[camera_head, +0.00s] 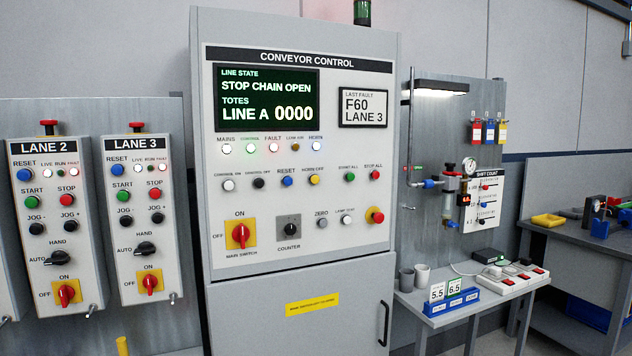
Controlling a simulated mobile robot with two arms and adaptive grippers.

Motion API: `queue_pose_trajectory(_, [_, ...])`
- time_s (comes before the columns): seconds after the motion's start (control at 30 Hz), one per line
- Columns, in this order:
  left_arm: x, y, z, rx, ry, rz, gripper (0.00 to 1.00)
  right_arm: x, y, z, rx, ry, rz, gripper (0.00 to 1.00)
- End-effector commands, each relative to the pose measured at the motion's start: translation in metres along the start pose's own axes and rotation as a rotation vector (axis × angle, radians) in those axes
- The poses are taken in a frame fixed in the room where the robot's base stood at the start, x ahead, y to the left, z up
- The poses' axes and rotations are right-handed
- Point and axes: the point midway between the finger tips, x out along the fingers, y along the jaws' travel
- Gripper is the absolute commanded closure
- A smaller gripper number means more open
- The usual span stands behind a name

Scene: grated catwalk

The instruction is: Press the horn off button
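The conveyor control cabinet (300,225) stands in the middle of the head view. Its horn off button (314,180) is a yellow round button in the middle button row, right of the blue reset button (287,181). The display (266,98) reads "STOP CHAIN OPEN", "TOTES" and "LINE A 0000". In the lamp row, the horn lamp (316,146) looks white and lit, and the fault lamp (273,148) looks reddish. Neither of my grippers is in view.
The lane 2 box (50,276) and lane 3 box (148,270) hang left of the cabinet. A small table (415,299) with cups, a blue number holder and a power strip stands at the right. A workbench (590,255) is farther right. Nothing blocks the cabinet's face.

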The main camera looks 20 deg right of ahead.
Motion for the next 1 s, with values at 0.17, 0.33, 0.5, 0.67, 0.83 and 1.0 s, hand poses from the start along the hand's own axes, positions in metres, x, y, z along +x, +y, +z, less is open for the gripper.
queue_pose_trajectory(0.17, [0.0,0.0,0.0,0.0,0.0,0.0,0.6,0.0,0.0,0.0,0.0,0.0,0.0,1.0])
queue_pose_trajectory(0.33, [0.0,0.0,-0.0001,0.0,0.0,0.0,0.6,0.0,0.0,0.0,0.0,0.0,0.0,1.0])
queue_pose_trajectory(0.5, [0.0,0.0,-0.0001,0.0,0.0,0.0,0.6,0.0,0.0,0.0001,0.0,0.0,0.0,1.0])
queue_pose_trajectory(0.67, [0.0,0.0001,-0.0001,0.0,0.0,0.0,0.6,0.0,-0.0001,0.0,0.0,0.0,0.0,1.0])
queue_pose_trajectory(0.83, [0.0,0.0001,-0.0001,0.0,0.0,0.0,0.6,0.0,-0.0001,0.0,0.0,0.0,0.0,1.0])
queue_pose_trajectory(1.0, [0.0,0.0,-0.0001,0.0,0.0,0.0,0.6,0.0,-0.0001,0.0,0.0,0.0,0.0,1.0])
